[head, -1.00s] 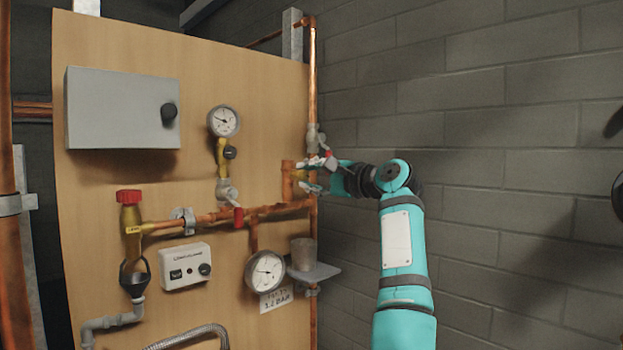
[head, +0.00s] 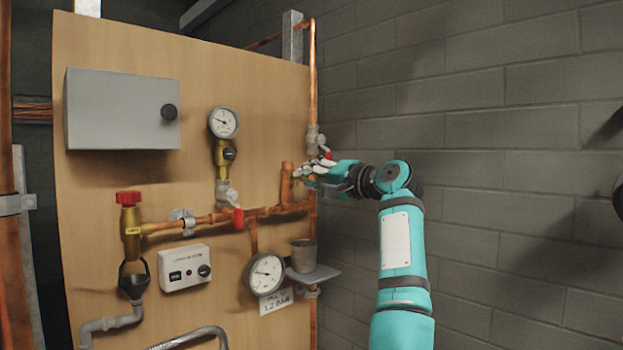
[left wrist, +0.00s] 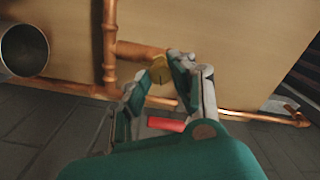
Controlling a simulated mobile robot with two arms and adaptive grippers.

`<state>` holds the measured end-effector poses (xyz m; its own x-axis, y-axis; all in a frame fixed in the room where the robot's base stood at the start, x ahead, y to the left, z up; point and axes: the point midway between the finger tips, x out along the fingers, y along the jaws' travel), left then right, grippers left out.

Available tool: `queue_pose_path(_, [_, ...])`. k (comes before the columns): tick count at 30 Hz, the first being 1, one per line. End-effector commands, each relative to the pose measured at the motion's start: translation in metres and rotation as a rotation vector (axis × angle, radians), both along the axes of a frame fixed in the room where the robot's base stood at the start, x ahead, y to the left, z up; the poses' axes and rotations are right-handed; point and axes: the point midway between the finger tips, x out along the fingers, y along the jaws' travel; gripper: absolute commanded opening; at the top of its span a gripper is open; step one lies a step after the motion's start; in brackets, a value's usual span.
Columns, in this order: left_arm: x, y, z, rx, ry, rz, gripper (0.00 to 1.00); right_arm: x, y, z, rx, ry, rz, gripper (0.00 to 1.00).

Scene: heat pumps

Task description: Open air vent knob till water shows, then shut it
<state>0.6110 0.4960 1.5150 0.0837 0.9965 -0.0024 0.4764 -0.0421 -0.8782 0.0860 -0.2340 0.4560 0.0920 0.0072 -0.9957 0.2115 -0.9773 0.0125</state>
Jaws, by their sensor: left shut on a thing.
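My left gripper (head: 312,171) is at the pipework near the board's right edge. In the left wrist view its fingers (left wrist: 158,77) are closed around a small brass air vent knob (left wrist: 160,70), at the end of a short copper branch. In the head view the fingers hide the knob. I see no water at it in either view. My right gripper is not in view.
A grey cup (head: 303,256) stands on a small shelf (head: 318,275) below my gripper. A red-handled valve (head: 238,217), pressure gauges (head: 223,122) and a red-capped brass valve (head: 129,215) sit on the wooden board. The block wall (head: 480,130) is close to the right.

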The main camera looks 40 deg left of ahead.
Motion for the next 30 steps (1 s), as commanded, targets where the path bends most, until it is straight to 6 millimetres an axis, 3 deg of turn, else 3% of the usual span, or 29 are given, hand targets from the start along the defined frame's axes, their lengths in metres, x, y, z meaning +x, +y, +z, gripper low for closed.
queue_pose_path(1, [-0.0011, 0.0004, 0.0065, 0.012, -0.012, -0.002, 0.00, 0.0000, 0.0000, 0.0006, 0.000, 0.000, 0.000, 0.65])
queue_pose_path(14, [-0.0016, 0.0005, 0.0071, 0.011, -0.019, -0.001, 0.00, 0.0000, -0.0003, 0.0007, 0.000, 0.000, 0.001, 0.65])
queue_pose_path(15, [-0.0016, 0.0005, 0.0071, 0.011, -0.019, -0.001, 0.29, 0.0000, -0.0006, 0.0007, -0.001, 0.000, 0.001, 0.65])
queue_pose_path(19, [-0.0012, 0.0004, 0.0057, 0.009, -0.017, -0.001, 0.46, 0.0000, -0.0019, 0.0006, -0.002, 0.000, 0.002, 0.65])
queue_pose_path(30, [-0.0003, -0.0062, 0.0024, 0.005, -0.013, -0.002, 0.47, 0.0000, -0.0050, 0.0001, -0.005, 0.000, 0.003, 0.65])
